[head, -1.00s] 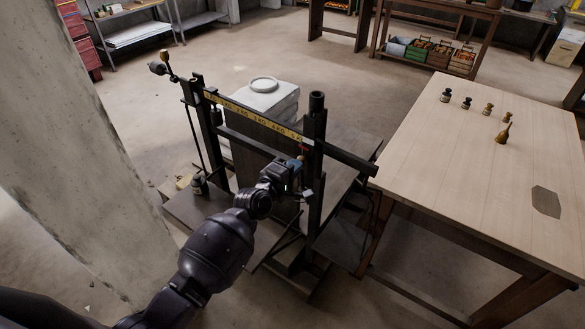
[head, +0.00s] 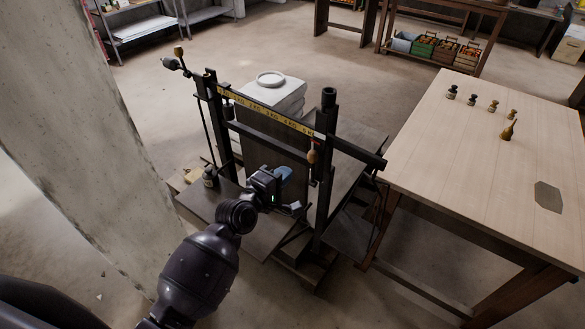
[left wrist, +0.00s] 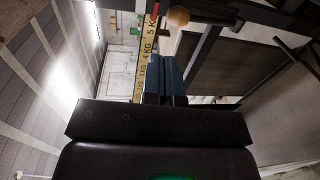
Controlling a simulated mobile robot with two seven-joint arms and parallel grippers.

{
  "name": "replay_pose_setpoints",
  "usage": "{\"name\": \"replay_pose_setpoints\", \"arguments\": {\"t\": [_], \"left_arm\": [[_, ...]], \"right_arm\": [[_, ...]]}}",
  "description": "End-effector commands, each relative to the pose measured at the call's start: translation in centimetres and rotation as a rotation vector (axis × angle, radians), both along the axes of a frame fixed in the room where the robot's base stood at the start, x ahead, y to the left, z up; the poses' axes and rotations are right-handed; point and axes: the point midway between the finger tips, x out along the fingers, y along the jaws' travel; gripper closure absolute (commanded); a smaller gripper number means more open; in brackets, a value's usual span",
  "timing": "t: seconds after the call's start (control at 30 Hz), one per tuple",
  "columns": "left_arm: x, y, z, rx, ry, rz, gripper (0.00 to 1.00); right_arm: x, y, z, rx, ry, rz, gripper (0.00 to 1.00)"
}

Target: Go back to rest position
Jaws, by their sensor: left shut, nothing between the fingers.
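The beam scale has a dark frame with a yellow graduated beam (head: 268,113) across its top. A wooden-and-brass pendant piece (head: 312,157) hangs near the beam's right end, and its round wooden part shows in the left wrist view (left wrist: 178,16). My left gripper (head: 287,173) is in front of the scale, below the beam and left of the pendant, apart from it. Its blue fingers (left wrist: 165,78) are together and empty in the left wrist view. My right gripper is not in view.
A white stack (head: 272,94) stands behind the scale. A wooden table (head: 470,170) on the right carries several small weights and a brass piece (head: 508,130). A concrete pillar (head: 75,150) rises at the left. Open floor lies behind the scale.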

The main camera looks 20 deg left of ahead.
Motion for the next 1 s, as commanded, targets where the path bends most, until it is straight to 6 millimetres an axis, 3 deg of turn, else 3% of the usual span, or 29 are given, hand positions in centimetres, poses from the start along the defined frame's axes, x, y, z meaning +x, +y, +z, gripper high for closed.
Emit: {"name": "replay_pose_setpoints", "arguments": {"t": [0.23, 0.63, 0.87, 1.0], "left_arm": [[-2.4, 0.9, 0.8, 0.001, 0.001, 0.001, 1.00], [-2.8, 1.1, 0.9, 0.069, -0.024, -0.007, 1.00], [-2.8, 1.7, 1.3, 0.535, -0.171, -0.017, 1.00], [-4.6, 3.3, -0.5, 0.896, -0.223, -0.023, 1.00]], "right_arm": [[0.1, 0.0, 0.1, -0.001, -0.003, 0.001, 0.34], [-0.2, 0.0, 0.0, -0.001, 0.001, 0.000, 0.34], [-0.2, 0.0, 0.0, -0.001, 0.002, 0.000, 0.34], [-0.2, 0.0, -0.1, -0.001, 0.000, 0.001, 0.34]]}}
